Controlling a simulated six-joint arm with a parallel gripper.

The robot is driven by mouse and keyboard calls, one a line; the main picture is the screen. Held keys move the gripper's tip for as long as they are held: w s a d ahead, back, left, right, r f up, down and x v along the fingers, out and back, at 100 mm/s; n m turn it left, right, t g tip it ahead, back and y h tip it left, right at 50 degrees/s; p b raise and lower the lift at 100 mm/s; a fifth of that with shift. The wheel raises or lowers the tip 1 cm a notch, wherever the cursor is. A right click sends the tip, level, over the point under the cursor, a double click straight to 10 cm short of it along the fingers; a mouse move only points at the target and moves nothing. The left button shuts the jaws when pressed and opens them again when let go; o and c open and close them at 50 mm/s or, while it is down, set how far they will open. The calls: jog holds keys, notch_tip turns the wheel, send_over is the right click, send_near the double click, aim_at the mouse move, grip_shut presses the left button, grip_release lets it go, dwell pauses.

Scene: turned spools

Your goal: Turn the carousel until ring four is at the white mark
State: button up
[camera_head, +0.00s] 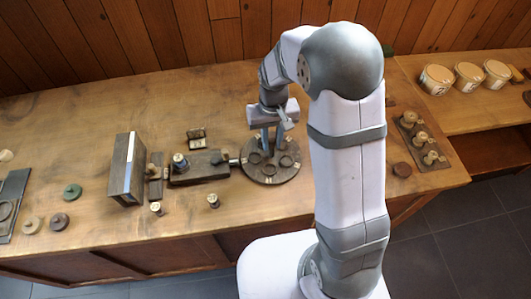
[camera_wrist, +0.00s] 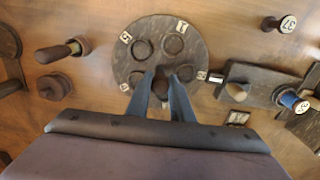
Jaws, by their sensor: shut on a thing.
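The carousel (camera_head: 284,175) is a round dark disc on the table, with several rings on it and small white number tags around its rim. It also shows in the wrist view (camera_wrist: 158,22). One tag (camera_wrist: 182,27) seems to read 1; the others are hard to read, so I cannot tell which ring is four. A small white mark (camera_wrist: 216,78) sits beside the right rim, at the end of a dark block (camera_wrist: 258,75). My gripper (camera_wrist: 160,88) is over the disc, its fingers shut on a dark upright knob (camera_wrist: 160,84) that hides part of the disc.
In the head view, spools (camera_head: 213,201) and a dark upright board (camera_head: 122,168) stand left of the carousel. A peg rack (camera_head: 420,140) and a brown disc (camera_head: 402,169) lie to the right. Pale tubs (camera_head: 468,76) stand on the side table.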

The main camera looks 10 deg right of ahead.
jog(key=n+p, duration=0.1)
jog(key=n, duration=0.5)
jog(key=shift+n, duration=0.3)
jog(key=shift+n+p, duration=0.3)
jog(key=shift+n, duration=0.2)
jog(key=n+p, duration=0.1)
jog(key=n, duration=0.3)
jog(key=shift+r+n, duration=0.1)
jog(key=shift+n, duration=0.3)
jog(key=n, duration=0.3)
jog(key=shift+p, duration=0.3)
jog(key=shift+n, duration=0.3)
